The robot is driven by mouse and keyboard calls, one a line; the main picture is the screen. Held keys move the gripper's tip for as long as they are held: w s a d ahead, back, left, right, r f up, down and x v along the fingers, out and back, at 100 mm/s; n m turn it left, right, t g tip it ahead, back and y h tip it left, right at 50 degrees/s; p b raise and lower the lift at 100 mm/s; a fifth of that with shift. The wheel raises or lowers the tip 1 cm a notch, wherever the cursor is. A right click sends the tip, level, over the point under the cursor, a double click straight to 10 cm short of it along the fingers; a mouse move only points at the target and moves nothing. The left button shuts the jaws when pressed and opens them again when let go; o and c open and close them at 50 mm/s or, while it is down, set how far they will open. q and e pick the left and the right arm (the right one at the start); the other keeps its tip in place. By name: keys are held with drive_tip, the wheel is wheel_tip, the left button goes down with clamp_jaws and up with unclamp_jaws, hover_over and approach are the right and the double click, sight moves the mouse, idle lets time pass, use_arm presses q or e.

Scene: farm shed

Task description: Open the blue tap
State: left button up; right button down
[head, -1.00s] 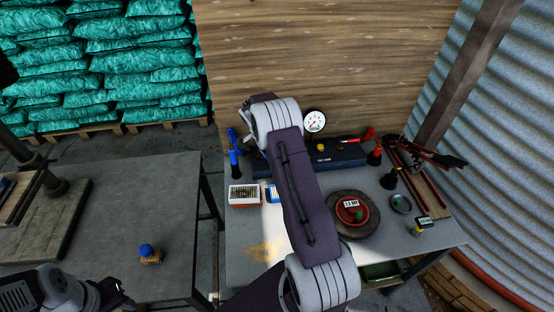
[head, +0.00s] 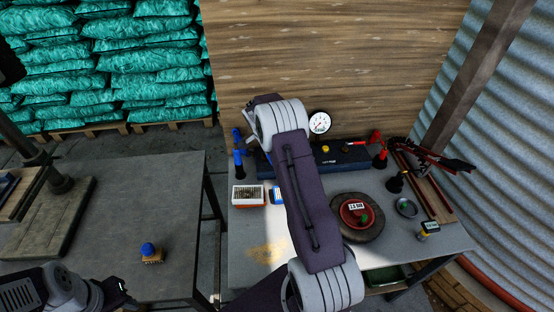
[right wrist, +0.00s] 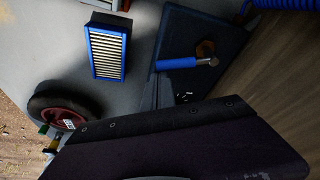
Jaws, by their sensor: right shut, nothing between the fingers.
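In the right wrist view a blue lever (right wrist: 178,63) with a silver end lies over a dark surface. My right arm reaches across the bench from the front.
An orange box (head: 247,196), a blue-framed filter (right wrist: 107,50) and a wheel (head: 337,219) lie in front. The left table holds a blue-knobbed brush (head: 150,253).

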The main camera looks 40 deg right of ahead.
drive_tip(key=d, duration=0.2)
drive_tip(key=d+b, duration=0.1)
drive_tip(key=shift+s+d+f, duration=0.25)
drive_tip(key=shift+s+f, duration=0.15)
drive_tip(key=v, duration=1)
drive_tip(key=shift+w, duration=0.3)
